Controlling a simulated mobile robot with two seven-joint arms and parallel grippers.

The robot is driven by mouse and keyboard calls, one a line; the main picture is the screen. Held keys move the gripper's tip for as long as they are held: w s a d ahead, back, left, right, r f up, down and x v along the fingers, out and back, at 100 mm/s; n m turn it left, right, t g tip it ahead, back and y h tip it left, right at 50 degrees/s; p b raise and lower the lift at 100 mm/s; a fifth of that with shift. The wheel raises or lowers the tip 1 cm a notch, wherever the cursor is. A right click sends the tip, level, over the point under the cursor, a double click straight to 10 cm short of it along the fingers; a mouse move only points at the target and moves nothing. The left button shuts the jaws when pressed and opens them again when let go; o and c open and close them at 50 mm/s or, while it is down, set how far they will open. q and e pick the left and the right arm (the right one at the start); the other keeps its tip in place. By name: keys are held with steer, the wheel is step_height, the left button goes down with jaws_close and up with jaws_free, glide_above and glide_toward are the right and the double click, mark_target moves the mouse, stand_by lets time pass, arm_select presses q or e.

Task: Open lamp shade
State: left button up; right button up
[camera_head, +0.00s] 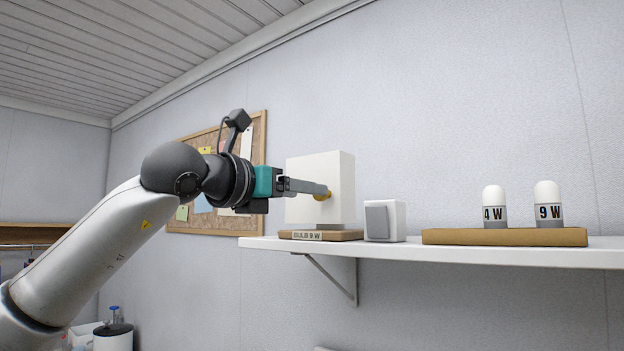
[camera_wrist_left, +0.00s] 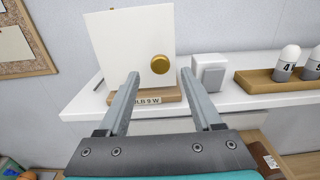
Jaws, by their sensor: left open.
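The lamp shade (camera_head: 338,175) is a white box on a wooden base (camera_head: 330,235) marked "BULB 9 W". It stands upright on the shelf, and it also shows in the left wrist view (camera_wrist_left: 118,45). A round brass knob (camera_wrist_left: 159,64) is on its front face, toward the right edge. My left gripper (camera_head: 322,189) is in front of the shade, its fingers pointing at it. In the left wrist view the fingers are apart and empty, with the knob just beyond the fingertips. In the head view the fingers partly cover the knob. My right gripper is not in view.
A white shelf (camera_head: 450,250) holds a white-and-grey switch box (camera_head: 385,221) right of the lamp. Farther right, a wooden tray (camera_head: 460,237) holds two bulbs, marked 4 W (camera_head: 494,205) and 9 W (camera_head: 548,203). A cork board (camera_head: 190,222) hangs on the wall behind my arm.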

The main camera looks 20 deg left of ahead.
arm_select(q)
steer(key=shift+p+x, duration=0.6)
steer(key=shift+x, duration=1.2)
jaws_close()
